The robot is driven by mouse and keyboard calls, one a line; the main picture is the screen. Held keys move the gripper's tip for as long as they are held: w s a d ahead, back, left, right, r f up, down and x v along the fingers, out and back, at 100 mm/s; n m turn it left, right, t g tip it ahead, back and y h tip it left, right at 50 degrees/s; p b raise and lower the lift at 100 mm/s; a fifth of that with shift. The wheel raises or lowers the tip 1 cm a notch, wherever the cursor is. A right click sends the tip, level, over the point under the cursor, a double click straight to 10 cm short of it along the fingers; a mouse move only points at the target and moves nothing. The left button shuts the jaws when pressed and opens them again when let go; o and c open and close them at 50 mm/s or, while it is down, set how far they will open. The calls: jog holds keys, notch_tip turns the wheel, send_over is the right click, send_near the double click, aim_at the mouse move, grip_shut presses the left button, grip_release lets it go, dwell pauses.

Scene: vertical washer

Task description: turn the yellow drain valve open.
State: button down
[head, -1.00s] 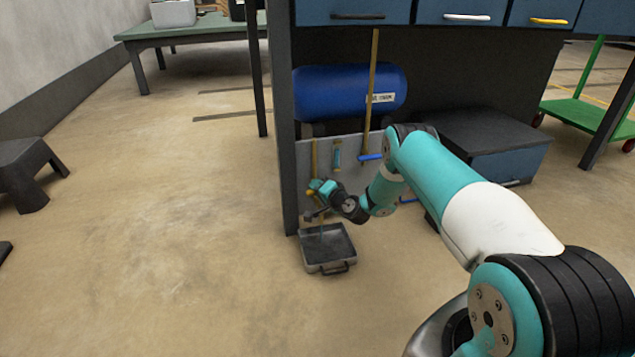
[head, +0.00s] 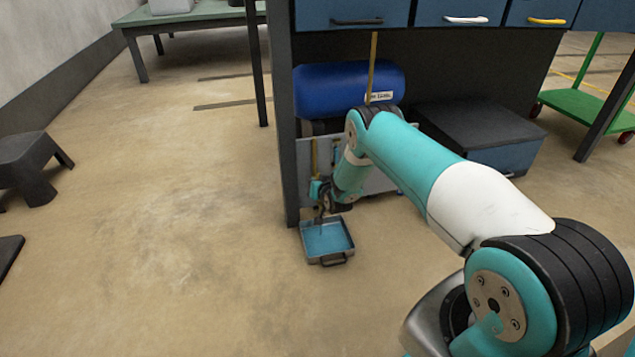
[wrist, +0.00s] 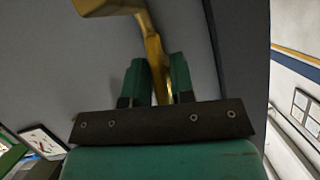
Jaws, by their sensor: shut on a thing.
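The yellow drain valve shows in the wrist view as a yellow handle (wrist: 155,60), with a wider yellow part at the top left. My gripper (wrist: 160,75) is shut on the handle, a green finger on either side. In the head view my gripper (head: 318,206) is low at the panel under the bench, just above the back of the tray, and my wrist hides the valve. A grey tray (head: 331,260) with a handle stands on the floor below. Blue liquid (head: 326,238) covers its bottom.
The dark bench leg (head: 287,150) stands close to the left of my gripper. A dark box (head: 480,135) sits to the right.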

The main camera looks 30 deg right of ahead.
jog(key=shift+n+g+h, duration=0.3)
jog(key=shift+n+h, duration=0.2)
jog(key=shift+n, duration=0.3)
jog(key=c, duration=1.2)
grip_release()
jog(key=shift+s+a+r+p, duration=0.1)
jog(key=shift+s+r+p, duration=0.15)
jog(key=shift+p, duration=0.15)
jog(key=p+v, duration=0.9)
jog(key=v, duration=0.7)
jog(key=shift+s+a+p, duration=0.15)
jog(key=shift+s+p, duration=0.15)
jog(key=shift+s, duration=0.15)
jog(key=shift+f, duration=0.15)
